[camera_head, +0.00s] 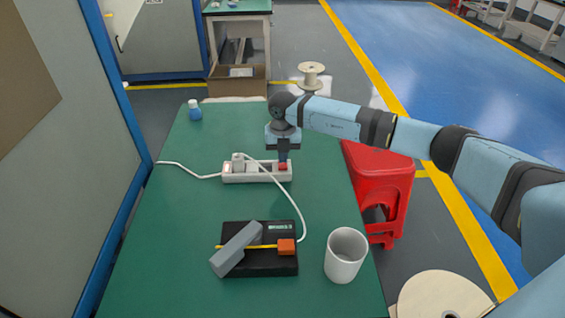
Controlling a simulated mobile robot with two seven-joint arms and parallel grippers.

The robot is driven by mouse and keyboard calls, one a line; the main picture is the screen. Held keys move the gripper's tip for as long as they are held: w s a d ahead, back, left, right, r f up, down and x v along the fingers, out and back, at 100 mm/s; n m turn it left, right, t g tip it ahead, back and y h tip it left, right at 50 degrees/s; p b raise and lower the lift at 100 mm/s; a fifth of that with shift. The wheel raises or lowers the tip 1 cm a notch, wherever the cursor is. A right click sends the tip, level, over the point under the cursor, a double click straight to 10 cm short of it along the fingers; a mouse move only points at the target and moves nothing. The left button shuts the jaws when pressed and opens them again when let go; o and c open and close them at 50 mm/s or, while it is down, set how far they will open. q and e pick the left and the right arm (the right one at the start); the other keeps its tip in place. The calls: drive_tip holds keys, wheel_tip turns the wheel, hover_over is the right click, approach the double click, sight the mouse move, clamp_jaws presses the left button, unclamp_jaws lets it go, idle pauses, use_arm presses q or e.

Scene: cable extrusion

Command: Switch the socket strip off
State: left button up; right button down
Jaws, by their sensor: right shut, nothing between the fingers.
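The white socket strip (256,177) lies on the green table (180,240), with a red switch (284,167) at its right end. Another cable leaves the strip's left end. My right gripper (283,158) points down over the right end of the strip, shut and empty. Its tip is at or just above the red switch; I cannot tell whether it touches. The switch's position is too small to tell. My left gripper is not in view.
A black device (283,264) with a grey lever (236,250) and an orange block (286,247) stands at the front. A white cup (345,255) is to its right. A small blue-and-white bottle (194,110) is at the back left. A red stool (380,175) stands beside the table.

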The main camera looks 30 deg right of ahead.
sight(283, 166)
drive_tip(key=shift+f+b, duration=0.75)
drive_tip(key=shift+f, duration=0.65)
idle(0.4)
drive_tip(key=shift+r, duration=0.1)
drive_tip(key=shift+r+p, duration=2.55)
drive_tip(key=shift+r, duration=0.9)
drive_tip(key=shift+f, duration=0.1)
